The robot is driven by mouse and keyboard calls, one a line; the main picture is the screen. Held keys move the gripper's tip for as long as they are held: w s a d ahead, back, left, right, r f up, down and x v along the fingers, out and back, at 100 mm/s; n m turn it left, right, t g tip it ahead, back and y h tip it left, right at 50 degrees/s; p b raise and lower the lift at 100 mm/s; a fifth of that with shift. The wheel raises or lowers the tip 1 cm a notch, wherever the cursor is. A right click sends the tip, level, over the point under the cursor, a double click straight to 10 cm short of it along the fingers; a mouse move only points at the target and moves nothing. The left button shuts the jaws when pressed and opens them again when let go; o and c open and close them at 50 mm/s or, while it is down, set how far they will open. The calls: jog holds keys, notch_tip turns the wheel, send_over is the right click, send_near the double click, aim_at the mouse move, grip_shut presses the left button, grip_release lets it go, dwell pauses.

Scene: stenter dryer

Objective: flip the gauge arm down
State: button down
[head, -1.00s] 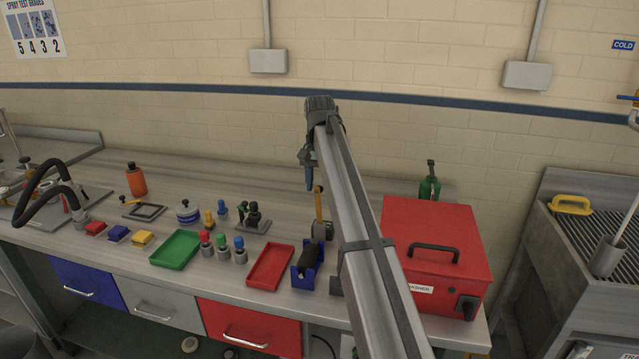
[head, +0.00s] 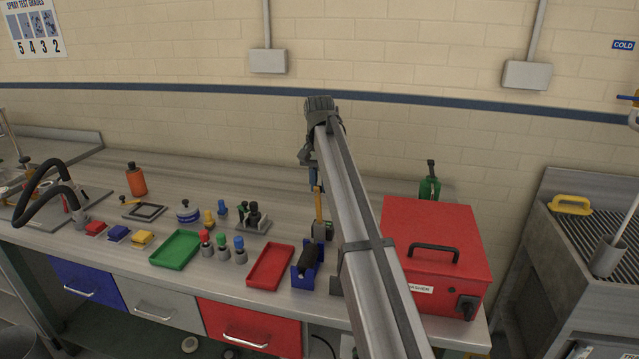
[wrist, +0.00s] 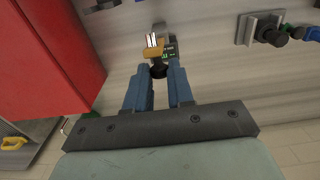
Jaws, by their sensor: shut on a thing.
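The gauge stands on the bench, with its yellow gauge arm (head: 318,204) upright above a dark body (head: 328,231) in the head view. My gripper (head: 313,181) is at the top of that arm, partly hidden by my own arm link. In the wrist view the gauge's yellow part (wrist: 153,52) and its small green display (wrist: 170,54) lie beyond the fingertips. A black rounded end (wrist: 158,71) of the gauge arm sits between the blue fingers of my gripper (wrist: 159,73), which are shut on it.
A red box (head: 435,245) stands to the right of the gauge. A blue cradle with a black roll (head: 307,265) lies in front, and a red tray (head: 270,267) to its left. A small stand with dark posts (head: 254,220) is left of the gauge.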

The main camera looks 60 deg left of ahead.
jog(key=shift+s, duration=0.1)
jog(key=shift+s+d+t+y, duration=0.3)
jog(key=shift+s+d+y, duration=0.15)
jog(key=shift+d, duration=0.2)
jog(key=s+d+f+t+y, duration=0.2)
jog(key=s+d+t+y, duration=0.1)
jog(key=s+d+f+t+y, duration=0.3)
jog(key=shift+s+d+f+t+y, duration=0.2)
jog(key=shift+d+t+y, duration=0.05)
jog(key=shift+t, duration=0.15)
jog(key=shift+s+d+f+t+y, duration=0.2)
jog(key=shift+f+t+y, duration=0.1)
jog(key=shift+f, duration=0.15)
jog(key=shift+s+d+f+t+y, duration=0.1)
jog(key=shift+s+f+t+y, duration=0.05)
jog(key=shift+f+t+y, duration=0.2)
jog(key=shift+s+d+f, duration=0.15)
jog(key=shift+s+f, duration=0.05)
jog(key=shift+f, duration=0.6)
jog(key=shift+s+d+f, duration=0.15)
jog(key=shift+s+f, duration=0.05)
jog(key=shift+f, duration=0.65)
jog(key=c, duration=1.3)
grip_release()
jog(key=shift+o, duration=1.4)
